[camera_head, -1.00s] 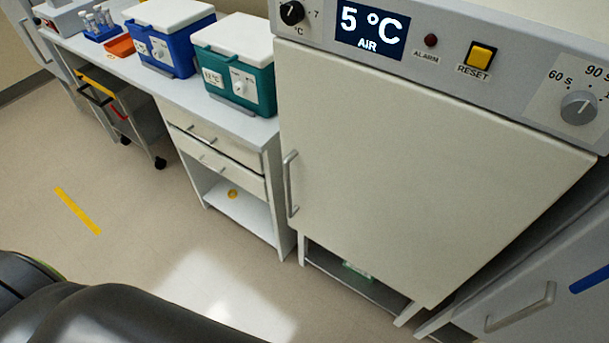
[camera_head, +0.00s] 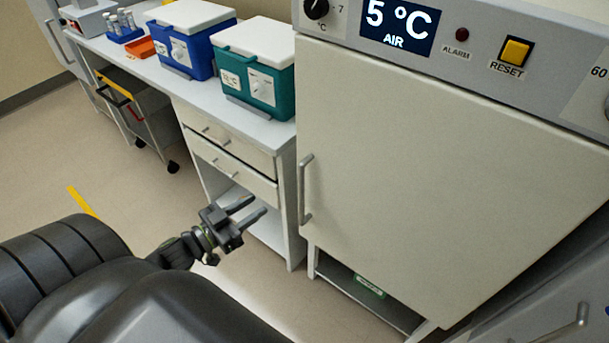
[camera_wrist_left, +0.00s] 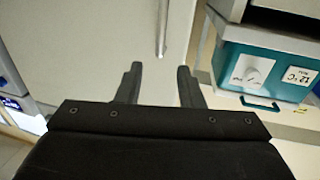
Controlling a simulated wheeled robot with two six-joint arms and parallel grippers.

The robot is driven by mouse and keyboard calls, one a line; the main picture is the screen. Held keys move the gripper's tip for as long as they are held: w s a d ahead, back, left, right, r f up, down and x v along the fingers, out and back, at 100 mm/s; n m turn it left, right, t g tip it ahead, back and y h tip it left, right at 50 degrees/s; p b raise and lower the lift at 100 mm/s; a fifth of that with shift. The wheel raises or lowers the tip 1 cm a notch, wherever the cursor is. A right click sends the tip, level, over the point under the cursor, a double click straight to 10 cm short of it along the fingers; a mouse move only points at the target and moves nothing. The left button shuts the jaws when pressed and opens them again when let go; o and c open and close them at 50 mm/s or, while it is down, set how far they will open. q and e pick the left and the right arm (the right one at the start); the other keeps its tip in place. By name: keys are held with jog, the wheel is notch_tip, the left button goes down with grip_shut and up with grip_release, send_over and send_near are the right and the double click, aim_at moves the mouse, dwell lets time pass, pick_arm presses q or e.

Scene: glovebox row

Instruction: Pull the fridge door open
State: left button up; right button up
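The fridge door (camera_head: 430,165) is a large white panel below a control strip that reads 5 °C. The door looks shut. Its vertical metal handle (camera_head: 305,189) is on the door's left edge. My left gripper (camera_head: 252,208) is open and empty, left of the handle and apart from it in the head view. In the left wrist view the two fingers (camera_wrist_left: 157,85) are spread, and the handle (camera_wrist_left: 162,28) shows beyond them, with the door (camera_wrist_left: 100,40) behind. My right gripper is not in view.
A white drawer cabinet (camera_head: 232,165) stands left of the fridge, with a teal cool box (camera_head: 262,85) and a blue cool box (camera_head: 190,50) on top. A dark cart (camera_head: 140,110) is farther left. Another metal handle (camera_head: 560,330) is at lower right. Floor in front is clear.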

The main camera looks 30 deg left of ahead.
aim_at(301, 175)
pick_arm(q)
jog(key=shift+p+x, duration=1.85)
jog(key=shift+x, duration=6.05)
jog(key=shift+a+f, duration=0.1)
jog(key=shift+c, duration=0.4)
grip_shut()
